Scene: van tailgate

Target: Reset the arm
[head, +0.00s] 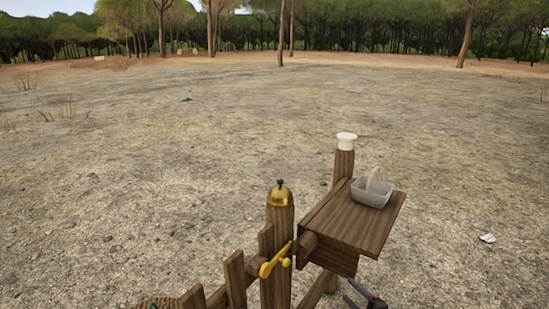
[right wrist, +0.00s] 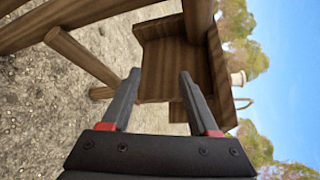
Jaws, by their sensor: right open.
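My right gripper (head: 357,293) is at the bottom edge of the head view, below and in front of the wooden box (head: 343,226) on the fence. In the right wrist view its two dark fingers with red bases (right wrist: 160,74) stand apart with nothing between them. The wooden box (right wrist: 172,60) shows beyond the fingertips, and whether they touch it cannot be told. My left gripper is not in view.
A pale handled basket (head: 372,192) sits on the box. Behind is a post with a white cap (head: 346,141). To the left are a post with a brass bell (head: 279,195), a yellow latch lever (head: 275,262) and fence pickets (head: 235,279). Open dry ground lies beyond.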

